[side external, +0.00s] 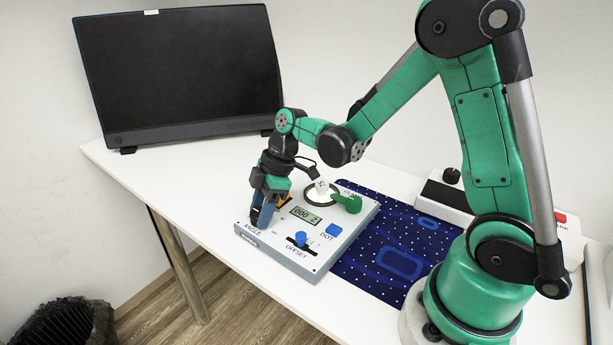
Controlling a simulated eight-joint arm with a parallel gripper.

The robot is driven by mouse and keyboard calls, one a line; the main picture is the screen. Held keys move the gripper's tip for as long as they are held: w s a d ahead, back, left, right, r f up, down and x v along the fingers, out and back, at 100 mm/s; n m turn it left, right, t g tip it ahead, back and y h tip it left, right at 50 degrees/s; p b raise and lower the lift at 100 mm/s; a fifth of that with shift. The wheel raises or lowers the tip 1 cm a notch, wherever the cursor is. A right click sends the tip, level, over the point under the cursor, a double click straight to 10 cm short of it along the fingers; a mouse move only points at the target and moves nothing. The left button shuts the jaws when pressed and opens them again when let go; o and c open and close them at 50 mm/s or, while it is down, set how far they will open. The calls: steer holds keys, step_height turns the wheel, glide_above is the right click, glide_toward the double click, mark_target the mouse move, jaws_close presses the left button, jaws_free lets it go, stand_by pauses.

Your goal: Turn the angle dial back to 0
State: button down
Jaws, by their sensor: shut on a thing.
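The grey-white control panel (308,273) lies on the white table, with printed labels ANGLE, OFFSET and DOT. My gripper (260,218) points down at the panel's left corner, just above the ANGLE label (251,231). It is shut on the angle dial there; the fingers hide most of the dial, so its pointer and setting cannot be read. A small display (305,217) beside it shows digits that look like "000 2", though they are too small to be sure.
The panel also carries a blue OFFSET slider knob (300,238), a blue DOT button (334,230) and a green handle (347,203). A dark blue patterned mat (375,280) lies to the right, a white box (440,196) behind it. A black monitor (180,75) stands at the back.

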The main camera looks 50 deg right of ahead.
mark_target(274, 217)
stand_by(0.4)
steer(key=shift+c, duration=1.8)
jaws_free()
steer(key=shift+v, duration=2.8)
steer(key=shift+s+a+r+m, duration=0.15)
steer(key=shift+s+r+m, duration=0.15)
steer(key=shift+r+m, duration=0.1)
steer(key=s+a+r+m+t+h, duration=0.1)
steer(key=s+r+m+t+h, duration=0.3)
steer(key=s+m, duration=0.3)
steer(key=m+t, duration=0.1)
steer(key=m, duration=0.3)
steer(key=shift+a+r, duration=0.15)
